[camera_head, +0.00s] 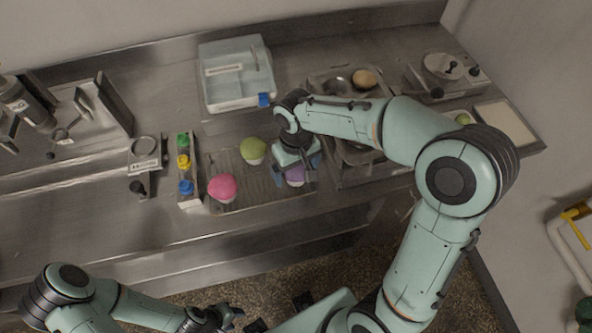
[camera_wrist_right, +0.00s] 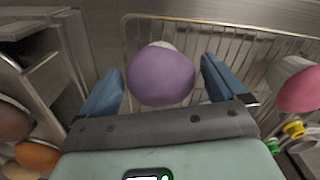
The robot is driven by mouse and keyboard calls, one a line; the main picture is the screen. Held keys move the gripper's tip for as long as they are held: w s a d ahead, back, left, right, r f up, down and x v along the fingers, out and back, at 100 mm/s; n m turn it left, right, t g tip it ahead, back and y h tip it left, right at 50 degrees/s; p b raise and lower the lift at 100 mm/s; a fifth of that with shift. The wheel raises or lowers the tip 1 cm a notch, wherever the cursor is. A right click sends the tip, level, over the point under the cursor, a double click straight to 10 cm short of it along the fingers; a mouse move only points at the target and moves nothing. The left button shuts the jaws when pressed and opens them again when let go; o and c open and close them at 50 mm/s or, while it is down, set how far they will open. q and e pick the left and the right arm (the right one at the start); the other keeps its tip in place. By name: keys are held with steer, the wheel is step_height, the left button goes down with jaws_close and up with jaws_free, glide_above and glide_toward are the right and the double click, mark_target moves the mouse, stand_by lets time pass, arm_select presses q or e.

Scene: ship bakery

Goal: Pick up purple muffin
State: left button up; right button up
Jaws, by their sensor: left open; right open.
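The purple muffin (camera_head: 295,175) sits on a wire rack (camera_head: 245,197) on the steel counter, partly hidden under my right gripper (camera_head: 296,172). In the right wrist view the purple muffin (camera_wrist_right: 161,76) shows between the two blue fingers of my right gripper (camera_wrist_right: 162,85), which is open with a gap on each side of the muffin. My left gripper (camera_head: 229,312) is low in the head view, in front of the counter, away from the muffin; it is open.
A pink muffin (camera_head: 222,187) and a green muffin (camera_head: 253,151) stand on the same rack. A tray of colored-topped bottles (camera_head: 185,170) is to the left. A white box (camera_head: 236,75) stands behind.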

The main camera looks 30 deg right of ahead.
steer(key=shift+f, duration=0.25)
steer(key=c, duration=0.7)
steer(key=shift+r, duration=0.1)
steer(key=shift+c, duration=0.2)
